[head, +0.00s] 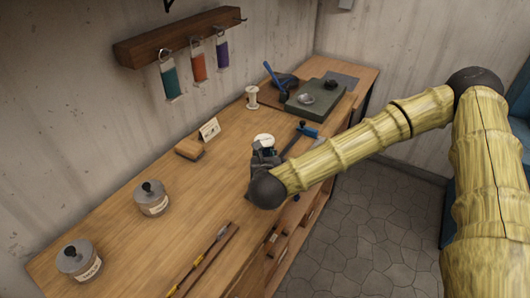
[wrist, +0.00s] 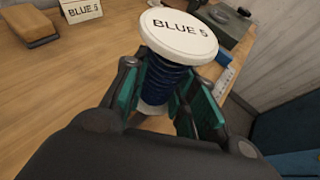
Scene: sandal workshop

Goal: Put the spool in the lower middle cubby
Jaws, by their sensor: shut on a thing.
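My gripper (head: 264,157) is above the workbench near its front edge, and in the wrist view (wrist: 172,95) its two teal-padded fingers are shut on the spool. The spool (wrist: 168,76) has dark blue thread and a white top flange marked "BLUE 5". It is roughly upright between the fingers, and its white lower end shows below them. In the head view only the spool's pale top (head: 264,139) shows above my gripper. Openings in the bench's front (head: 284,236) show below the top edge at a steep angle. I cannot tell the lower middle cubby apart.
Another white spool (head: 252,97) stands further back. A blue-handled tool (head: 304,132) lies right of my gripper. Two lidded jars (head: 152,198) stand left. Stone floor lies open in front.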

